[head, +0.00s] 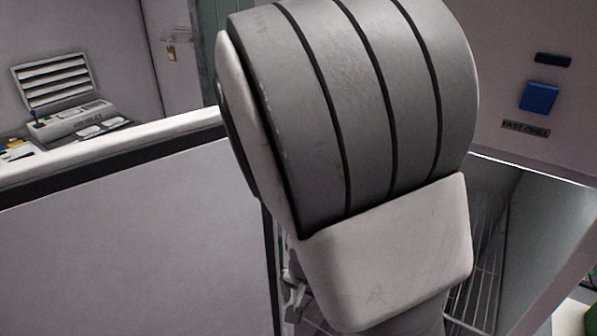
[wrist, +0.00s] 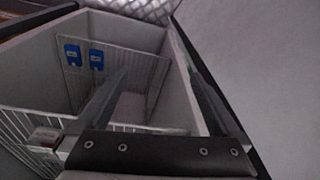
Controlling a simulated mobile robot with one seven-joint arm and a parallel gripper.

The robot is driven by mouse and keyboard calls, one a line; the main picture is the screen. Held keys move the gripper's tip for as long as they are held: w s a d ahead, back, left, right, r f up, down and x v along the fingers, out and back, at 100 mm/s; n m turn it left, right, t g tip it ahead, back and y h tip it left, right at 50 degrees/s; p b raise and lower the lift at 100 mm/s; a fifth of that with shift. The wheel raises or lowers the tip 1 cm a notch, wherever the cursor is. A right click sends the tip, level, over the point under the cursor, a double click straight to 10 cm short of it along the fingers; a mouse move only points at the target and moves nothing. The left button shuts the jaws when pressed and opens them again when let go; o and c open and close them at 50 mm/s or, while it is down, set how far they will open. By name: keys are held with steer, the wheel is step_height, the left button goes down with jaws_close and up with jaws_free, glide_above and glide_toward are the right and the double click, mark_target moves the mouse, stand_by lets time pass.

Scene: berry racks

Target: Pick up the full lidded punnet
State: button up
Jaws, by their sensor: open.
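My gripper (wrist: 157,68) shows in the wrist view with its two dark fingers apart and nothing visible between them. It points into a pale chest (wrist: 184,95) with white wire racks inside. I cannot make out a full lidded punnet in either view. A small pale item with a reddish patch (wrist: 46,137) is at the lower left of the wrist view, too dim to identify. In the head view my own arm covers the middle and hides most of the chest's inside.
Two blue tags (wrist: 72,55) hang on the rack inside the chest. Wire shelving (head: 487,265) shows right of my arm in the head view. A large pale panel with a dark edge (head: 130,250) stands at left. A "FAST CHILL" label (head: 526,128) is on the right wall.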

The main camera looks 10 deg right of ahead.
steer(key=w+d+f+m+t+h+b, duration=0.2)
steer(key=w+d+f+h, duration=0.15)
steer(key=d+h, duration=0.2)
steer(key=w+r+t+h+b, duration=0.1)
steer(key=w+r+t+h, duration=0.2)
steer(key=w+r+t, duration=0.5)
steer(key=shift+g, duration=0.9)
steer(key=b+x, duration=0.1)
steer(key=x, duration=0.2)
steer(key=b+x, duration=0.2)
steer(key=x, duration=0.2)
steer(key=d+b+x, duration=0.1)
steer(key=x, duration=0.3)
steer(key=shift+s+r, duration=0.25)
steer(key=shift+r, duration=0.15)
steer(key=x, duration=0.1)
steer(key=b+x, duration=0.1)
steer(key=x, duration=0.1)
steer(key=b+x, duration=0.1)
steer(key=shift+s+d+f, duration=0.15)
steer(key=shift+d, duration=0.2)
steer(key=shift+w+d+f, duration=0.1)
steer(key=shift+w+d, duration=0.15)
steer(key=shift+w, duration=0.1)
